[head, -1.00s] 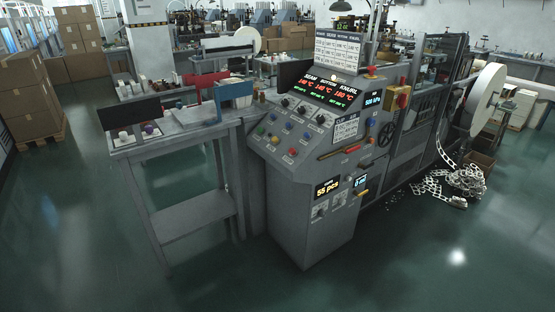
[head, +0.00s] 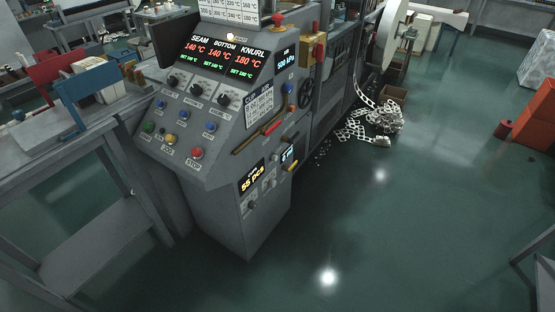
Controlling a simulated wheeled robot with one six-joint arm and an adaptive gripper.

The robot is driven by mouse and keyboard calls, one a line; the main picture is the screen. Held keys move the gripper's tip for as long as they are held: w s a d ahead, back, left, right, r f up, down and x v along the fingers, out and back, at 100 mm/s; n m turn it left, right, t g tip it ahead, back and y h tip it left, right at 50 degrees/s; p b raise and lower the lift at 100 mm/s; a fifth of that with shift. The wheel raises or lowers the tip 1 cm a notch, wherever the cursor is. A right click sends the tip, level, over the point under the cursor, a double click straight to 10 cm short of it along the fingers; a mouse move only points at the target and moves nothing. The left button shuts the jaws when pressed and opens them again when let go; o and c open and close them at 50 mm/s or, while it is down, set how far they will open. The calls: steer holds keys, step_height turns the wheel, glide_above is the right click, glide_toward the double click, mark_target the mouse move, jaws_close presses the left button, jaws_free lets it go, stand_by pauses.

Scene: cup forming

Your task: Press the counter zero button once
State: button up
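The grey control console (head: 220,130) of the cup machine stands in the middle of the head view. The counter display (head: 252,177) on its lower front reads 55 pcs in yellow. Small dark controls (head: 251,205) sit below the display on the same panel; their labels are too small to read, so I cannot tell which one is the zero button. A small blue-lit display (head: 288,155) is to the right of the counter. My gripper is not in view.
A red stop button (head: 197,153) and several coloured buttons sit on the sloped panel above. A grey workbench (head: 110,130) stands close on the left. Paper scrap (head: 372,125) lies on the floor beyond the machine. The green floor (head: 400,230) is clear at the front right.

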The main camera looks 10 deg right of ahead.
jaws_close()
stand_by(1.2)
